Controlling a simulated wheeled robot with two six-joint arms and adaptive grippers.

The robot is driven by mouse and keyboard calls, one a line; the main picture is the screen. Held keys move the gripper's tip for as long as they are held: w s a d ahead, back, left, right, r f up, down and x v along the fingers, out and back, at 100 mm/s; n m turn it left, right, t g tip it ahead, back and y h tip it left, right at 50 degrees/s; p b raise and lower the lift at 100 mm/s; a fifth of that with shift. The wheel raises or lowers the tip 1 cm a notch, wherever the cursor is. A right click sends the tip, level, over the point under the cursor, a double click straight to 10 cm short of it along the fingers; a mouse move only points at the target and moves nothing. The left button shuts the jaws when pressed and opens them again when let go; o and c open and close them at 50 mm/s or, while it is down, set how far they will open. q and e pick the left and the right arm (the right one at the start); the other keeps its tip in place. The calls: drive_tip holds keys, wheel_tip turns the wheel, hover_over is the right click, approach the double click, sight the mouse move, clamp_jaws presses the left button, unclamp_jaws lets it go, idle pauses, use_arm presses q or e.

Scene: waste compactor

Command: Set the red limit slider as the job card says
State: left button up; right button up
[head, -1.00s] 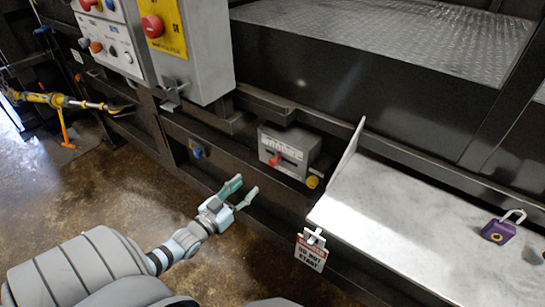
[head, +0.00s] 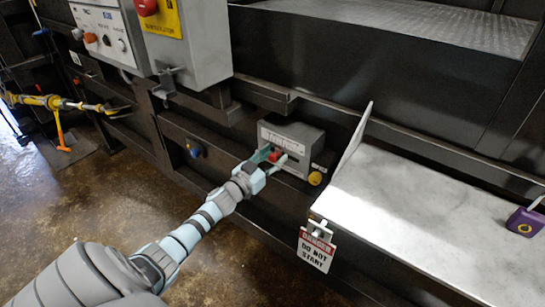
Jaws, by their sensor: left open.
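The red limit slider (head: 275,156) sits on the front of a small grey box (head: 293,143) on the machine's dark frame. The box carries a pale scale label above the slider, too small to read. My left gripper (head: 272,158) is open at the box front, with its teal fingers on either side of the red slider. I cannot tell whether the fingers touch it. The fingers partly cover the slider and its slot. No job card can be made out. My right gripper is not in view.
A metal shelf (head: 430,205) with an upright side plate stands right of the box, with a purple padlock (head: 525,221) on it. A "Do not start" tag (head: 316,248) hangs at its corner. A yellow knob (head: 315,178) is beside the box. Control boxes (head: 187,50) are at upper left.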

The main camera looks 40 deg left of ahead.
use_arm(q)
clamp_jaws()
drive_tip(key=a, duration=0.4)
drive_tip(key=shift+a, duration=0.2)
drive_tip(key=shift+c, duration=2.3)
unclamp_jaws()
drive_tip(key=o, duration=0.5)
drive_tip(key=shift+s+a, duration=0.1)
drive_tip(key=shift+a, duration=0.1)
drive_tip(key=shift+c, duration=0.2)
drive_tip(key=shift+f, duration=0.1)
drive_tip(key=shift+d, duration=0.1)
